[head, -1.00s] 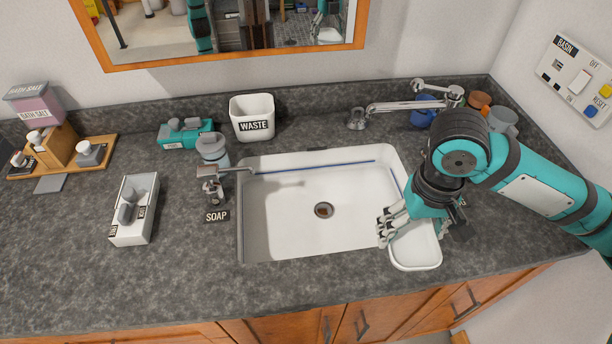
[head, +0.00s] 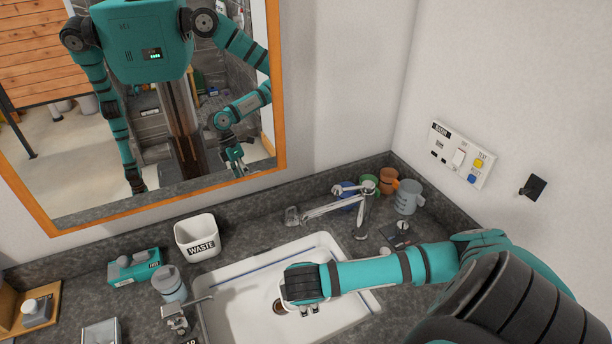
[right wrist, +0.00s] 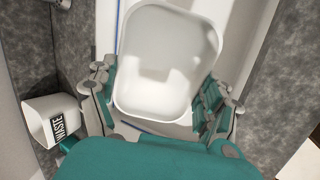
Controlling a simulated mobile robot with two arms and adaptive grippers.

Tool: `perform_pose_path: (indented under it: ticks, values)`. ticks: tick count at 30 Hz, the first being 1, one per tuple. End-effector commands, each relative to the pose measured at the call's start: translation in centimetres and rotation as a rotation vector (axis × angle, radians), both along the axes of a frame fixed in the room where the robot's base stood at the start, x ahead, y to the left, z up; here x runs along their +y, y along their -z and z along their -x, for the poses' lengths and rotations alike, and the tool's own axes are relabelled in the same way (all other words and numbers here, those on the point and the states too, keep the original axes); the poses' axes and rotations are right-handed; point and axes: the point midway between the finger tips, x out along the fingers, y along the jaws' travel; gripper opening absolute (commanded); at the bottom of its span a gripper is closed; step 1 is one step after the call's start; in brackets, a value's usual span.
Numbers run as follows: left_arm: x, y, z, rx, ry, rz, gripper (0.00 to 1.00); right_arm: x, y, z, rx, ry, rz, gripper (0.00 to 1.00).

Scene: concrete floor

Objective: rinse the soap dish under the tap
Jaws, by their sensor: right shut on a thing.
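The white soap dish (right wrist: 168,62) is a shallow rounded tray between the fingers of my right gripper (right wrist: 156,102), which is shut on it. In the head view my right gripper (head: 304,306) is over the white basin (head: 235,312), near the drain (head: 279,306); my wrist hides most of the dish there. My left gripper is not directly in view.
A white waste bin (head: 197,236), a teal box (head: 134,266) and a soap dispenser (head: 176,318) stand left of the basin. Cups (head: 408,196) stand right of the tap. A basin switch panel (head: 460,156) is on the right wall. A mirror (head: 150,120) hangs behind.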

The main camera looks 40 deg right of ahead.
Motion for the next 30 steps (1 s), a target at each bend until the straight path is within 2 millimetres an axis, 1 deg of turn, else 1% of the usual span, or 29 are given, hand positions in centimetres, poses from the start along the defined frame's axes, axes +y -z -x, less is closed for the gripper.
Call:
perform_pose_path:
  ticks: [1,3,8,30]
  values:
    - [-0.1,-0.6,0.0,0.0,0.0,0.001,0.4,-0.5,-0.2,0.4,-0.004,-0.031,0.009,0.51]
    - [-0.2,-0.7,0.0,0.0,0.0,0.002,0.4,-0.7,-0.1,0.4,-0.015,-0.059,0.013,0.51]
    - [-0.1,-0.2,0.1,0.002,0.0,0.002,0.4,-1.2,0.2,0.0,-0.023,-0.079,0.017,0.51]
    - [0.3,4.9,0.5,0.009,0.002,-0.004,0.4,-5.3,1.8,-5.6,-0.023,-0.075,0.016,0.51]
